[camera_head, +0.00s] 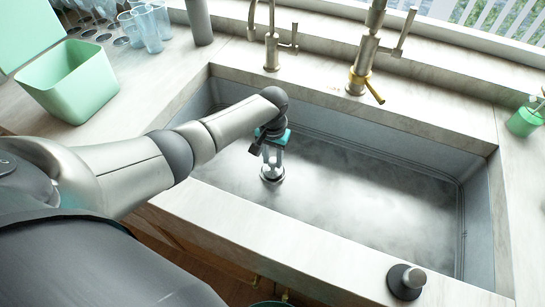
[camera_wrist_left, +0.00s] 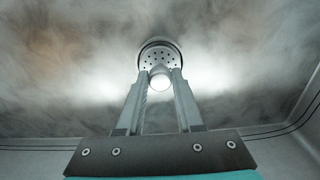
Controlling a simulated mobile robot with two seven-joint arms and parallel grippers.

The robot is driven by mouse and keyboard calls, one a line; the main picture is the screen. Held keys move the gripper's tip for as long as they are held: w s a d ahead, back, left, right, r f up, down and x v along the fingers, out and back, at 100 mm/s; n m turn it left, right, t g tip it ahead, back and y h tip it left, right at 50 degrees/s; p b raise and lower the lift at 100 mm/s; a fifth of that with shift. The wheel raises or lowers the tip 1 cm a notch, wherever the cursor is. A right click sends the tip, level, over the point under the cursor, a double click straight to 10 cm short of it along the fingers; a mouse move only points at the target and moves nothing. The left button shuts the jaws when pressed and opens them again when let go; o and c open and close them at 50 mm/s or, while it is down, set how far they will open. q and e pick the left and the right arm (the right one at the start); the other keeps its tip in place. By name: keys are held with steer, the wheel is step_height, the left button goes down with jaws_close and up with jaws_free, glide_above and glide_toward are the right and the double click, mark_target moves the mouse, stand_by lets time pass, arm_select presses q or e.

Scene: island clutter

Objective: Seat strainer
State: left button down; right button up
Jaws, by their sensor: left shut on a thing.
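My left arm reaches into the sink (camera_head: 350,205), and my left gripper (camera_head: 272,168) points down at its floor. The strainer (camera_head: 271,174) is a round metal basket at the drain, directly under the fingertips. In the left wrist view my left gripper (camera_wrist_left: 160,82) is shut on a pale round knob at the strainer's centre. The perforated disc of the strainer (camera_wrist_left: 157,58) shows beyond the fingertips. The drain opening is mostly hidden beneath it, and I cannot tell whether the strainer is fully down in it. My right gripper is not in view.
Two faucets, a slim one (camera_head: 271,45) and a larger one (camera_head: 368,60), stand behind the sink. A green bin (camera_head: 72,82) and several clear cups (camera_head: 148,25) are at the left. A dark-capped knob (camera_head: 406,281) sits on the front rim. A green bottle (camera_head: 524,119) stands at right.

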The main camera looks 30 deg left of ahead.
mark_target(273, 160)
arm_select(q)
steer(key=shift+f+b, duration=0.45)
steer(key=shift+f, duration=0.25)
steer(key=shift+c, duration=2.4)
jaws_free()
steer(key=shift+r, duration=0.1)
step_height(273, 160, up, 15)
steer(key=p, duration=0.5)
steer(key=shift+r, duration=0.1)
